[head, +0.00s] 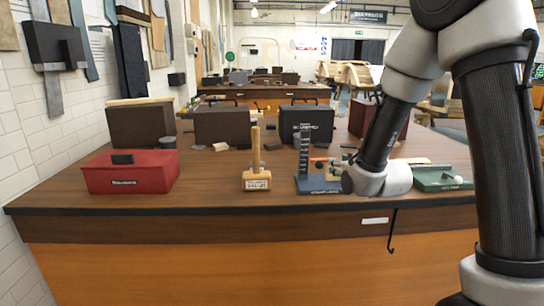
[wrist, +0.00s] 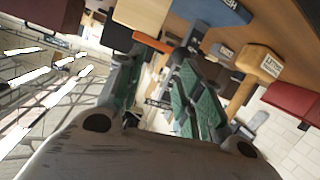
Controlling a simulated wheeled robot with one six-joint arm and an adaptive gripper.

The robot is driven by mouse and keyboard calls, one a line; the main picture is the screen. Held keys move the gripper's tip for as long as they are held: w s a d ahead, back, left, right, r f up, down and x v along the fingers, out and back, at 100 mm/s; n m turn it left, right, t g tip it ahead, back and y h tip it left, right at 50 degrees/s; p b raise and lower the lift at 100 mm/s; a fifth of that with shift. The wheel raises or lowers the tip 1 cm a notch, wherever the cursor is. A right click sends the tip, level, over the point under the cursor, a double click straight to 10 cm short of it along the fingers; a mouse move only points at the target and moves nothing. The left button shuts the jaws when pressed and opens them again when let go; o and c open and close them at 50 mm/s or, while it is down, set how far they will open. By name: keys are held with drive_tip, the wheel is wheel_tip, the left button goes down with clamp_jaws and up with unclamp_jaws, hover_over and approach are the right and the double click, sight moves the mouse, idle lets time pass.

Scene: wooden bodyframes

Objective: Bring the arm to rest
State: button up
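My arm reaches down from the right in the head view, its pale wrist end low over the front of the workbench (head: 220,195). My gripper (wrist: 160,65) shows in the wrist view with its two dark green fingers apart and a gap between them. I see nothing held in it. In the head view the fingers are mostly hidden by the wrist. A blue stand (head: 304,160) is just left of the wrist. A wooden mallet (head: 257,183) stands further left; it also shows in the wrist view (wrist: 260,62).
A red toolbox (head: 130,172) sits at the bench's left; a green tray (head: 432,178) lies right of my wrist. Several dark boxes, including a brown one (head: 222,124), line the back. Bare bench top lies between the red toolbox and mallet.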

drive_tip(key=s+d+r+m+g, duration=0.1)
drive_tip(key=s+d+r+g, duration=0.1)
drive_tip(key=s, duration=1)
drive_tip(key=s+d+r+m+g+h, duration=0.1)
drive_tip(key=s+d+r+g, duration=0.2)
drive_tip(key=s, duration=0.9)
drive_tip(key=s+d+r+m+g+h, duration=0.1)
drive_tip(key=s+d+r+g, duration=0.2)
drive_tip(key=s, duration=0.9)
drive_tip(key=shift+d+r+g, duration=0.2)
drive_tip(key=shift+d+g, duration=0.9)
drive_tip(key=shift+g, duration=0.1)
drive_tip(key=shift+w, duration=0.1)
